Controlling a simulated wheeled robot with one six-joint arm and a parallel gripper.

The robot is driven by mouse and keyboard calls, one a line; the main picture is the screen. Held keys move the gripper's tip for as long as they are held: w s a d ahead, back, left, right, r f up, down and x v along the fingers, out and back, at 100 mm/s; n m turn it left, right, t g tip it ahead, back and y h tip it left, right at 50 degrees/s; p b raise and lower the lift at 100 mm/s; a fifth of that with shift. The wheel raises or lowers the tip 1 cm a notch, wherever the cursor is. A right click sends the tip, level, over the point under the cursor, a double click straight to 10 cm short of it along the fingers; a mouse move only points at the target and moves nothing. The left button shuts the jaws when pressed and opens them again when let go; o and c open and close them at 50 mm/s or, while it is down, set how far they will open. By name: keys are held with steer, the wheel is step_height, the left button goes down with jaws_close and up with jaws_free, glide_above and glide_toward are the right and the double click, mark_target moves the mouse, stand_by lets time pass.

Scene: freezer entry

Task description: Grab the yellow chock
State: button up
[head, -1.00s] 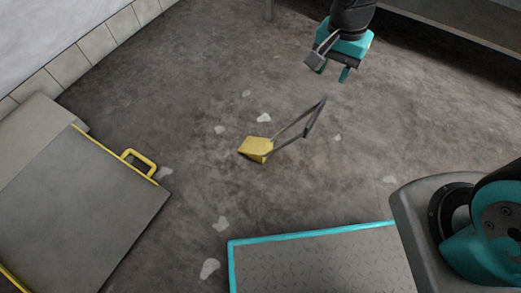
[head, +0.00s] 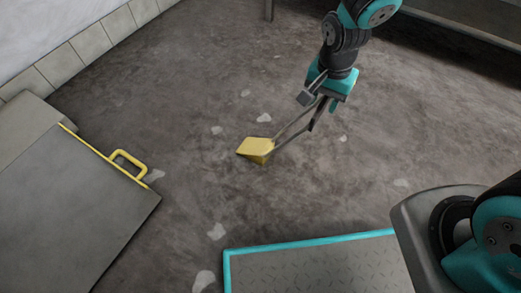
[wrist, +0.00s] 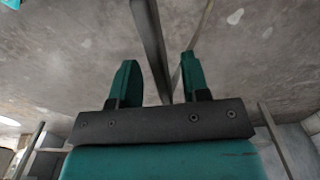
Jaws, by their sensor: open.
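The yellow chock (head: 256,149) is a wedge lying on the grey floor near the middle of the head view. A long dark loop handle (head: 296,127) rises from it toward the upper right. My gripper (head: 317,103) is open at the upper end of this handle, above and to the right of the wedge. In the wrist view my two teal fingers (wrist: 157,82) stand apart, and the dark bars of the handle (wrist: 150,45) run up between them. The yellow wedge is out of the wrist view. I cannot tell whether a finger touches the handle.
A grey ramp plate (head: 75,215) with a yellow handle (head: 128,163) lies at the left. A teal-edged platform (head: 310,270) is at the bottom. A tiled wall base (head: 80,55) runs along the upper left. Floor around the chock is clear, with pale patches.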

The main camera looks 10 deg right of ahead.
steer(key=shift+f, duration=0.5)
steer(key=shift+f, duration=0.25)
steer(key=shift+c, duration=0.4)
jaws_close()
stand_by(1.2)
